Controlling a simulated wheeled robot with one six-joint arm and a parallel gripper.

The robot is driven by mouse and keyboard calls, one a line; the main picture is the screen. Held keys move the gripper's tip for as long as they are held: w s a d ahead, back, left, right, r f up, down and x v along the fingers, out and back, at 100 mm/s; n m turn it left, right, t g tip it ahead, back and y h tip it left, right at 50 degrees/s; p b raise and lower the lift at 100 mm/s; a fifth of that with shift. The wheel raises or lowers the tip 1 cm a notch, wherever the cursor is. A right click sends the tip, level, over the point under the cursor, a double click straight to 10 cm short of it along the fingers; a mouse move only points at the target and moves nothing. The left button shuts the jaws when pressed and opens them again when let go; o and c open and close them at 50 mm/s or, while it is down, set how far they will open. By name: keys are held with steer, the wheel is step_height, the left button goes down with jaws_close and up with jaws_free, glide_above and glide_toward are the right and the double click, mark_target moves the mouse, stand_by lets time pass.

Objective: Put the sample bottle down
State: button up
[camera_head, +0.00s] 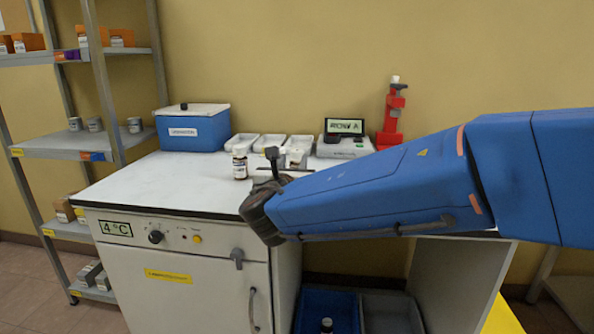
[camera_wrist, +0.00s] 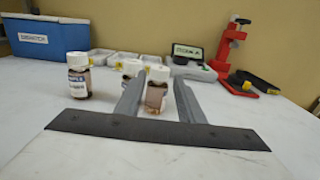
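The sample bottle (camera_wrist: 156,93), brown glass with a white cap, is between the two fingers of my gripper (camera_wrist: 160,92) in the wrist view. The fingers close in on its sides and appear shut on it. It is upright; whether its base touches the worktop I cannot tell. A similar labelled bottle (camera_wrist: 78,78) stands on the worktop to the left, also in the head view (camera_head: 240,163). Another white-capped bottle (camera_wrist: 132,68) stands behind, partly hidden by the left finger. In the head view my wrist hides most of the gripper.
The white worktop (camera_head: 160,185) is clear at the front left. Behind stand a blue box (camera_head: 190,132), pale trays (camera_head: 240,142), an instrument with a display (camera_head: 344,127) and a red stand (camera_head: 393,112).

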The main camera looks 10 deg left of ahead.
mark_target(296, 153)
steer(key=shift+w+d, duration=0.2)
steer(key=shift+w, duration=3.9)
jaws_close()
steer(key=shift+r, duration=0.15)
step_height(296, 153, up, 18)
